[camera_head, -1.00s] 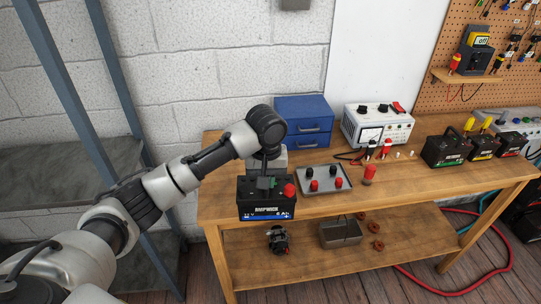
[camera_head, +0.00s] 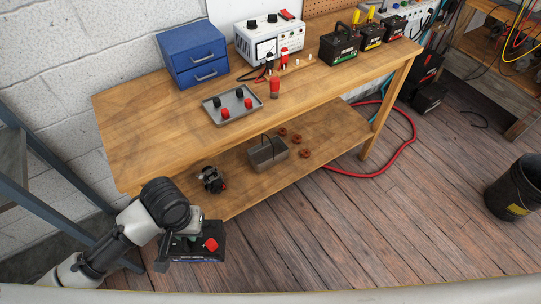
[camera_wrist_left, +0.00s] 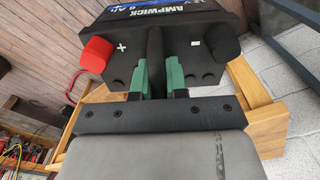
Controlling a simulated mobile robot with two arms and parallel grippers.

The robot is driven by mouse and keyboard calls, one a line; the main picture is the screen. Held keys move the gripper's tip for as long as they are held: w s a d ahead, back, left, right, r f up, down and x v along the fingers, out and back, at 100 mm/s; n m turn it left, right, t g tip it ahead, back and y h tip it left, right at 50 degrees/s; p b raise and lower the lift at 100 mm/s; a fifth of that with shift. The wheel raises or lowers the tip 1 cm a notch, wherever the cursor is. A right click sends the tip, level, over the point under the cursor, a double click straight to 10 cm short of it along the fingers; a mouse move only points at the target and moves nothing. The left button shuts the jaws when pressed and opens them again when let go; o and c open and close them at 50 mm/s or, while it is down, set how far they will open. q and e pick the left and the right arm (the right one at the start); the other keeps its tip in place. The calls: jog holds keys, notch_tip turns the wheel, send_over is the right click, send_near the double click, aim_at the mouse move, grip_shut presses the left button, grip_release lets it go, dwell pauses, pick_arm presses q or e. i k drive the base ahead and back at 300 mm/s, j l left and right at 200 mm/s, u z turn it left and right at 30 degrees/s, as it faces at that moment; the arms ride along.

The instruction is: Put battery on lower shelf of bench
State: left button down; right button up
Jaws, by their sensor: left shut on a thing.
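The black battery (camera_head: 215,254) with a red terminal cap hangs in my left gripper (camera_head: 190,240), in front of the bench's left end and low, near the shelf's front left corner. In the left wrist view the battery (camera_wrist_left: 182,42) shows its "AMPWICK" label, a red cap and a black cap. There my left gripper (camera_wrist_left: 163,78), with green finger pads, is shut on its black carry handle. The wooden bench (camera_head: 140,110) has a lower shelf (camera_head: 322,130); its near left part is partly hidden by my arm. My right gripper is not in view.
On the shelf stand a small dark motor-like part (camera_head: 211,179), a grey metal box (camera_head: 267,153) and copper rings (camera_head: 297,139). A blue metal frame (camera_head: 50,213) stands at the left. A red hose (camera_head: 405,150) and black bucket (camera_head: 518,190) are on the floor.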

aim_at(335, 128)
jog(key=i+l+z, duration=0.15)
jog(key=i+l, duration=0.25)
jog(key=l, duration=0.3)
jog(key=i+l+z, duration=0.15)
jog(key=i+l, duration=0.3)
jog(key=l, duration=0.2)
jog(key=i+l+z, duration=0.15)
jog(key=i+l, duration=0.35)
jog(key=l, duration=0.1)
